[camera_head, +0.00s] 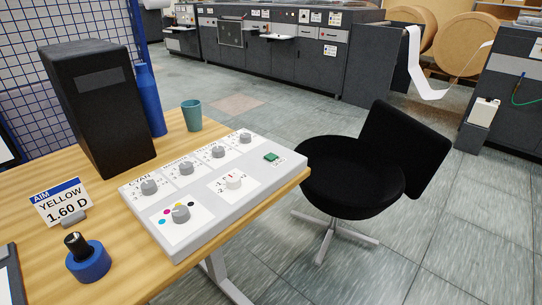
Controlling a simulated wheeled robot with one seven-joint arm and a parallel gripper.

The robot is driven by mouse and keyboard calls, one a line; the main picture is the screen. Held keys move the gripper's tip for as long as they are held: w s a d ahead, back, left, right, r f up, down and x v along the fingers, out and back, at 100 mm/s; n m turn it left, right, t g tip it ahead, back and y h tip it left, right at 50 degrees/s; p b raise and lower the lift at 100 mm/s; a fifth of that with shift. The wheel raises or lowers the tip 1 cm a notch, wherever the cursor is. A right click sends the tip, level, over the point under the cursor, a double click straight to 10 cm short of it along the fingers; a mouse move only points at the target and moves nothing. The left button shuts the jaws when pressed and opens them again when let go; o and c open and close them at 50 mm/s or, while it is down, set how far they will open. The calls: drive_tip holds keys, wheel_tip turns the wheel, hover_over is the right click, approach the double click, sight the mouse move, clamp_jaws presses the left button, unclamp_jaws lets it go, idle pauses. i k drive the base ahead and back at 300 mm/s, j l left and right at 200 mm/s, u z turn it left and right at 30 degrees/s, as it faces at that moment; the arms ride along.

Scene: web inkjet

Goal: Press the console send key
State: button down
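A light grey console (208,222) lies on the wooden desk at the left, near the desk's right edge. It carries a row of grey knobs along its back, a grey knob on a panel with coloured dots, and a whitish knob on another panel. A small green key (271,157) sits near the console's right end, with small print beside it that I cannot read; it is the only button-like key I see there. Nothing covers the key. My gripper is not in view.
On the wooden desk (120,270) stand a black box (98,110), a blue bottle (151,100), a teal cup (191,115), a "YELLOW 1.60 D" card (62,204) and a blue-based loupe-like object (88,262). A black chair (352,178) stands right of the desk.

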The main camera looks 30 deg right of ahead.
sight(270, 157)
drive_tip(key=l+u, duration=0.15)
drive_tip(key=u, duration=0.35)
drive_tip(key=i+l+u, duration=0.1)
drive_tip(key=u, duration=0.4)
drive_tip(key=l+u, duration=0.3)
drive_tip(key=l, duration=0.5)
drive_tip(key=l+u, duration=0.35)
drive_tip(key=l, duration=0.45)
drive_tip(key=k+l, duration=0.1)
drive_tip(key=l, duration=0.45)
